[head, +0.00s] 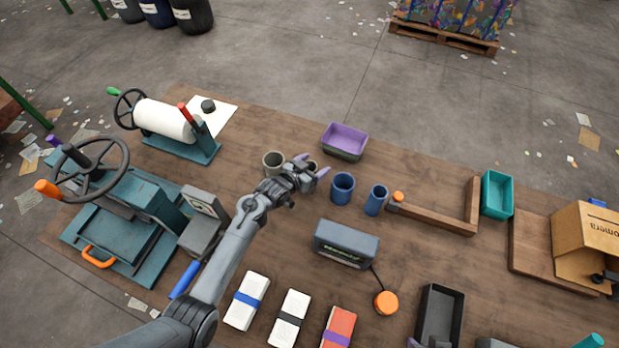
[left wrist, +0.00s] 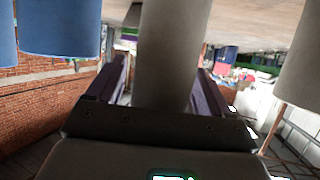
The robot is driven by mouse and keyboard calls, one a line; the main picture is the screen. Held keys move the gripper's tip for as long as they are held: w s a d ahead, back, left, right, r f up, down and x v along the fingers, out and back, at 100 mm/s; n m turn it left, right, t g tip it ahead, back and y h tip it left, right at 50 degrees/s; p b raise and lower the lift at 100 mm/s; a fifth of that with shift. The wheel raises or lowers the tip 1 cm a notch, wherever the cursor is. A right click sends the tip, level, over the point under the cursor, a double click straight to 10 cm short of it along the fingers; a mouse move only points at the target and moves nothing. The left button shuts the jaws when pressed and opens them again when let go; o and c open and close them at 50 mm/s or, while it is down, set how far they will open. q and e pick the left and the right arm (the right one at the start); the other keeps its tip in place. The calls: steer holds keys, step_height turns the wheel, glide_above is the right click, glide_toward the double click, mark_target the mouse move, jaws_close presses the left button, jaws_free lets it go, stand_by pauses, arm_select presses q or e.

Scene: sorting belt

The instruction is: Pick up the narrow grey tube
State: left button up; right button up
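The narrow grey tube (left wrist: 165,50) stands between my left gripper's two purple fingers in the left wrist view. In the head view my left gripper (head: 312,165) is over the tube, and its fingers hide most of it. The fingertips are apart, one on each side of the tube. A thin gap seems to show beside the tube, so the gripper looks open around it. A wider grey tube (head: 273,161) stands just left of the gripper; it also shows at the right of the left wrist view (left wrist: 302,70). A small dark and purple part at the bottom edge may be my right gripper.
A wide blue tube (head: 342,188) and a narrower blue tube (head: 376,200) stand close to the right. A purple tray (head: 345,141) is behind. A dark grey box (head: 346,244) lies in front. A wooden corner frame (head: 440,213) is farther right.

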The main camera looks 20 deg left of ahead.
arm_select(q)
steer(key=c, duration=1.2)
steer(key=shift+c, duration=0.2)
